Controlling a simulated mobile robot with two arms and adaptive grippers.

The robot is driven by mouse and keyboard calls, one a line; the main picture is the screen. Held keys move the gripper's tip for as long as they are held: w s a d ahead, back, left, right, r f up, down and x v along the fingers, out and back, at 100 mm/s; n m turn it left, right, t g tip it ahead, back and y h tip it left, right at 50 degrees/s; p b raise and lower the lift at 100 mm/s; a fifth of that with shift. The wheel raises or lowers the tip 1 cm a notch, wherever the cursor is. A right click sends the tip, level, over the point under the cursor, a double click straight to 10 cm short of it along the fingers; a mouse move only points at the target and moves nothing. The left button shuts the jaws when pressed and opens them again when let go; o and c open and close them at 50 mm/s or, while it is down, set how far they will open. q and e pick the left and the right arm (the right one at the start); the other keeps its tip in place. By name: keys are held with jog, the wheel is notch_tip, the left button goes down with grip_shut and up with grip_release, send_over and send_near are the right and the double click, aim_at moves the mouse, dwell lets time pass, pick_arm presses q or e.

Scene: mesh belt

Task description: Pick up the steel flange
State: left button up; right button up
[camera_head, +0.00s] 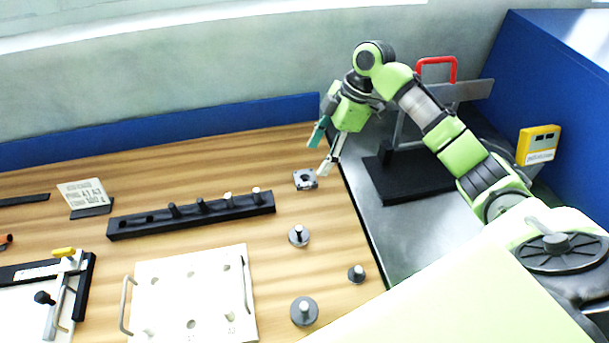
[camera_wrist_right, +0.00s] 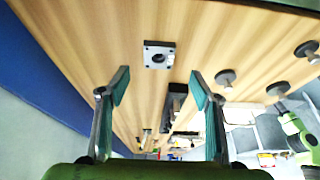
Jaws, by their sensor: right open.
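The steel flange looks to be the small square grey plate with a round hole (camera_head: 305,180), lying flat on the wooden table near its right edge. In the right wrist view the flange (camera_wrist_right: 159,54) lies beyond the fingertips, about midway between them sideways. My right gripper (camera_head: 323,149) is open and empty, above and slightly right of the flange, apart from it. Its two teal-padded fingers show spread in the wrist view (camera_wrist_right: 159,89). My left gripper is not seen.
A black peg rack (camera_head: 190,216) lies left of the flange. Several round grey pieces with posts, one of them here (camera_head: 299,237), stand nearer. A white plate with handles (camera_head: 170,280) lies front left. A black-based stand with a red handle (camera_head: 410,180) is at right. A blue wall borders the back.

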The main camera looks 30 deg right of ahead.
aim_at(302, 180)
jog(key=shift+x, duration=1.15)
jog(key=shift+w+a+f, duration=0.15)
jog(key=shift+w+f, duration=0.05)
jog(key=shift+w, duration=0.05)
jog(key=p+x, duration=0.1)
jog(key=x, duration=0.1)
jog(key=p+x, duration=0.1)
jog(key=x, duration=0.1)
jog(key=shift+a, duration=0.25)
jog(key=shift+a+f, duration=0.1)
jog(key=shift+f, duration=0.3)
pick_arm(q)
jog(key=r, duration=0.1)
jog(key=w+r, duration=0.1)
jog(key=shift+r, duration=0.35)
pick_arm(e)
jog(key=shift+r, duration=0.1)
jog(key=c, duration=1.4)
jog(key=shift+c, duration=0.2)
